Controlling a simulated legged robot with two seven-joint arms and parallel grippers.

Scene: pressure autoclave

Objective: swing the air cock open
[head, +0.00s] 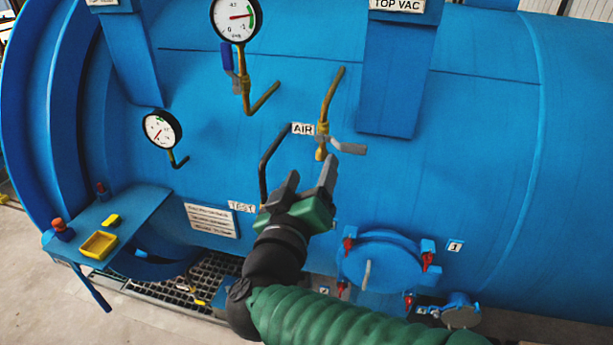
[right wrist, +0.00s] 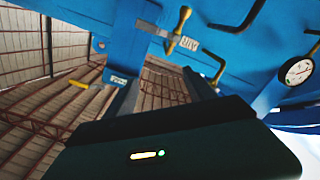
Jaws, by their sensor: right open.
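The air cock (head: 322,141) is a brass valve on the blue vessel wall, just right of the white AIR label (head: 303,129). A brass pipe rises from it. Its grey lever (head: 349,148) points right, roughly level. My right gripper (head: 311,172) is open and empty below the cock, its fingers pointing up toward it. The right fingertip appears close under the lever; I cannot tell whether they touch. In the right wrist view the brass cock (right wrist: 180,30) and its AIR label (right wrist: 190,44) show beyond the fingers. My left gripper is not in view.
A dark bent pipe (head: 267,160) runs down left of the AIR label. A gauge with a brass pipe (head: 236,18) is at upper left. A blue bracket (head: 395,80) stands out above right. A round hatch (head: 380,262) with red clamps is at lower right.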

